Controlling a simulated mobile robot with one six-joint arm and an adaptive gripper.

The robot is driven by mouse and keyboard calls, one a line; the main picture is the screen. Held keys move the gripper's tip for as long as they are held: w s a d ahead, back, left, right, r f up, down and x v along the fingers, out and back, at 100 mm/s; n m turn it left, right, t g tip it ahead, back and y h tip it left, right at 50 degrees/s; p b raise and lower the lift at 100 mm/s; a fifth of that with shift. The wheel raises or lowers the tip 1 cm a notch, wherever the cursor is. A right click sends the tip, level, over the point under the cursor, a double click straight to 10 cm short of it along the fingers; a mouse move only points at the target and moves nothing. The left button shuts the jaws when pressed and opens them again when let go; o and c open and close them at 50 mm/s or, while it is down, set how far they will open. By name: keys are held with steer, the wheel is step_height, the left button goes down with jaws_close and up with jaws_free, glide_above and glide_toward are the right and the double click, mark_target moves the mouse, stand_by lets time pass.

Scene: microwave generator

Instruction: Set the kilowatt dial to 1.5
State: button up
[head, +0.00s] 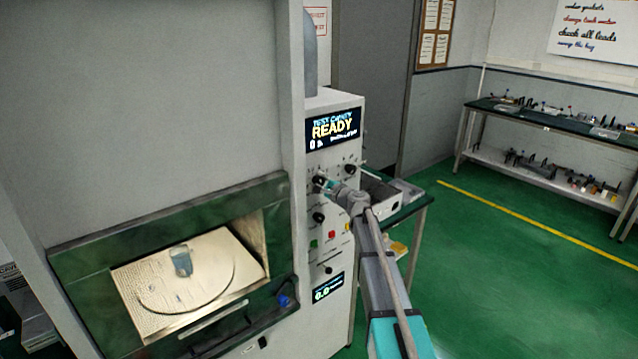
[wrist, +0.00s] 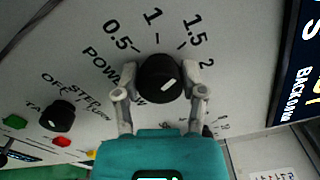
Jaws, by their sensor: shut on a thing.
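The kilowatt dial, a round black knob (wrist: 160,78), sits on the grey control panel between the printed POWER label and an arc of marks 0.5, 1, 1.5 and 2. A short white line on its face slants up to the right. I cannot tell exactly which mark it points at. My gripper (wrist: 160,82) has one finger on each side of the knob and is shut on it. In the head view, my gripper (head: 325,183) reaches the upper left knob (head: 319,180) of the panel and partly hides it.
Another black knob (wrist: 57,116) and green and red buttons (wrist: 61,141) are close by on the panel. The upper display (head: 333,128) reads READY; the lower display (head: 328,287) reads 0.0. A bench (head: 410,210) stands right of the panel. Green floor is clear further right.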

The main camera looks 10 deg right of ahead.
steer(key=shift+m, duration=0.3)
steer(key=o, duration=1.2)
steer(key=shift+c, duration=0.2)
steer(key=shift+s, duration=0.1)
steer(key=v, duration=1.2)
steer(key=shift+f, duration=0.1)
